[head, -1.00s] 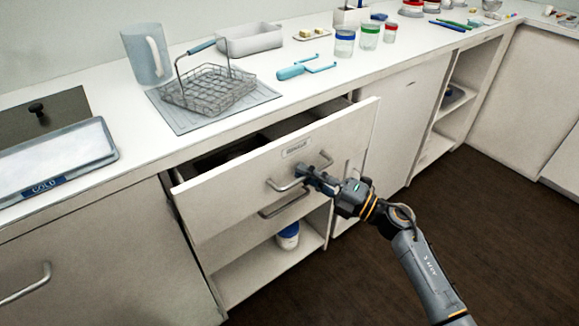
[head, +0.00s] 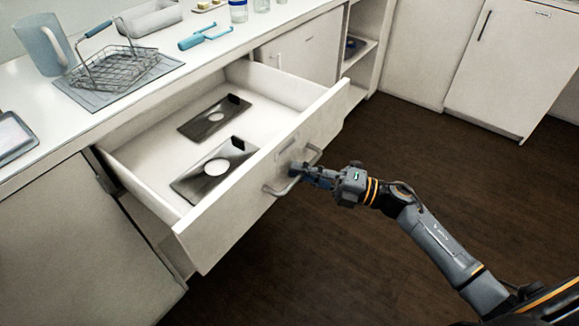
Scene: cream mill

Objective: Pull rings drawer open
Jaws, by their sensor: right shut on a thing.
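The white rings drawer (head: 258,170) stands far out from the counter, with its inside in plain view. Two dark flat plates lie in it, a nearer plate (head: 184,186) and a farther plate (head: 190,127), each with a pale round spot and a black block at one end. My right gripper (head: 305,174) is shut on the drawer's metal bar handle (head: 277,191), at the middle of the drawer front. The fingers hide part of the handle. My left gripper is not in view.
The dark floor (head: 420,160) in front of the drawer is clear.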

